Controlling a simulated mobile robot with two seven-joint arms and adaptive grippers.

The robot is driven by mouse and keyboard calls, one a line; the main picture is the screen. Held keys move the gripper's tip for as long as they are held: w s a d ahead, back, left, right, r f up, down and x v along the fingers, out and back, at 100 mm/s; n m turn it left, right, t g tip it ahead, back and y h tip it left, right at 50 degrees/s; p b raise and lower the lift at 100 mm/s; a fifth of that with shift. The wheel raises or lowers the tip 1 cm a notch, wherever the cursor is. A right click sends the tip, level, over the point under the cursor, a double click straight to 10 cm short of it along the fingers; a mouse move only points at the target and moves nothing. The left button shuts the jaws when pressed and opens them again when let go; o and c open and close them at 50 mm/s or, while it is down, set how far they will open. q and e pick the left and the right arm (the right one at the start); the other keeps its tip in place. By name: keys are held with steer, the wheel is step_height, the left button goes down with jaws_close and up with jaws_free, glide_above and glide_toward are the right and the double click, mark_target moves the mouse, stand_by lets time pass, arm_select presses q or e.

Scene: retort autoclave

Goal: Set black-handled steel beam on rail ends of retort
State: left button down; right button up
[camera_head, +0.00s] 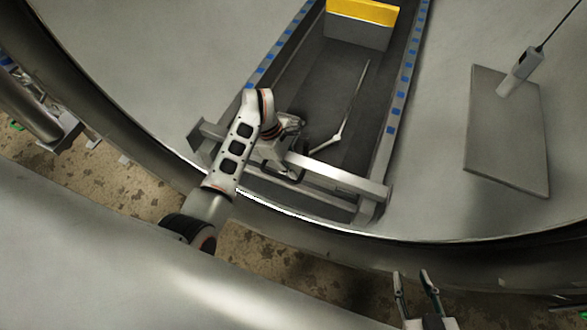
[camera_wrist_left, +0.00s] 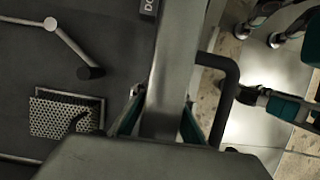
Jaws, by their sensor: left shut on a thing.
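The steel beam (camera_head: 335,175) lies crosswise at the near mouth of the retort (camera_head: 140,60), over the near ends of the left rail (camera_head: 272,62) and right rail (camera_head: 404,80). Whether it touches both rail ends is not clear. My left gripper (camera_head: 283,160) is shut on the beam near its middle. In the left wrist view, the beam (camera_wrist_left: 172,65) runs between my left fingers (camera_wrist_left: 160,118), with its black handle (camera_wrist_left: 227,95) beside them on the right. My right gripper (camera_head: 413,280) is open and empty, outside the retort below the right beam end.
A yellow-topped grey block (camera_head: 360,30) stands between the rails farther in. A thin jointed rod (camera_head: 347,115) lies on the dark floor between them. A grey panel (camera_head: 505,130) with a cabled device (camera_head: 522,70) is at right. The retort's curved rim (camera_head: 440,250) lies near my right gripper.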

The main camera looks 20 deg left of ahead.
arm_select(q)
steer(key=shift+w+f, duration=0.1)
steer(key=shift+w, duration=0.05)
stand_by(0.4)
steer(key=c, duration=2)
jaws_free()
steer(key=shift+o, duration=0.2)
steer(key=shift+f, duration=0.1)
steer(key=shift+s+f, duration=0.1)
steer(key=shift+s, duration=0.1)
steer(key=v, duration=1.2)
steer(key=shift+w, duration=0.2)
